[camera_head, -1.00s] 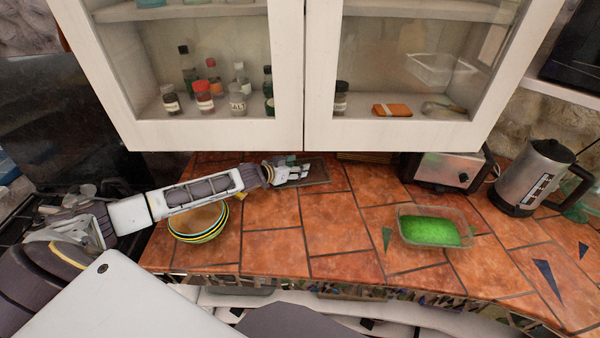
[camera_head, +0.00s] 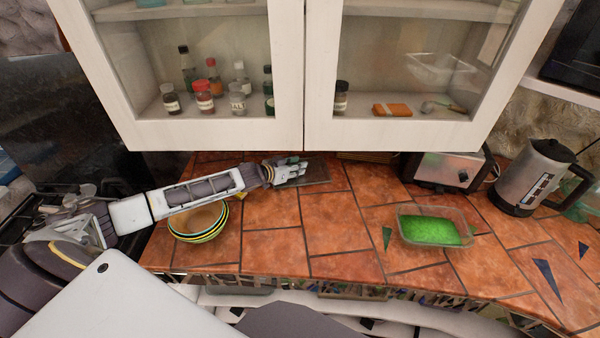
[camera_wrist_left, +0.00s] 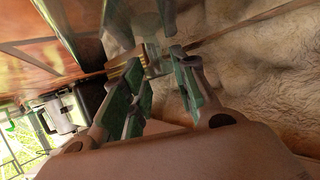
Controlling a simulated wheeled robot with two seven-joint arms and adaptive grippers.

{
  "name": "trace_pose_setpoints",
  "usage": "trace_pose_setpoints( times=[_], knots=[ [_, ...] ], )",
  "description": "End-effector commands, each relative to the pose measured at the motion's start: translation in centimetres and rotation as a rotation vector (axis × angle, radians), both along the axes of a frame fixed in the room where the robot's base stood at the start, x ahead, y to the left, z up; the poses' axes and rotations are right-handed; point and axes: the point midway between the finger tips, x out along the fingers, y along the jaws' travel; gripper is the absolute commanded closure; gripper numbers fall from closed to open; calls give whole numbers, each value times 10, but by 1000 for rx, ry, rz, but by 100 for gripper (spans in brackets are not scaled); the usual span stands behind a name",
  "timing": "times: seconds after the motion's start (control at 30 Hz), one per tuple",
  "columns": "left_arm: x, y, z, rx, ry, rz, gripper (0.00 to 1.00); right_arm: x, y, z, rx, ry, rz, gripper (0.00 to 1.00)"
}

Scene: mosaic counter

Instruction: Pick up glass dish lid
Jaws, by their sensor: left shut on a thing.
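The glass dish lid (camera_head: 318,173) is a dark, see-through flat rectangle at the back of the tiled counter, below the cabinet. My left gripper (camera_head: 298,170) reaches to its left part and is shut on it. I cannot tell whether the lid is clear of the counter. A clear glass dish (camera_head: 402,228) with green contents stands to the right on the counter. My right gripper is out of view.
Stacked bowls (camera_head: 200,222) sit beneath my left forearm. A toaster (camera_head: 450,169) and a kettle (camera_head: 530,178) stand at the back right. The white cabinet (camera_head: 215,138) overhangs the back. The middle of the counter is free.

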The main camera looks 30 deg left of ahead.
Motion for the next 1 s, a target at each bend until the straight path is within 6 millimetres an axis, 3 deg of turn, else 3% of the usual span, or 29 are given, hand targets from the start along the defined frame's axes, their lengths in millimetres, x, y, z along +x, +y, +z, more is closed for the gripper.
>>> trace_pose_setpoints(
  times=[0.37,0.8,1.0],
  knots=[
    [1,0,5,0,-3,0,100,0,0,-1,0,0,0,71],
    [1,0,38,0,-5,-1,100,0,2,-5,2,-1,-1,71],
    [-8,-4,35,-1,-1,-1,100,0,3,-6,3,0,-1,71]
  ],
)
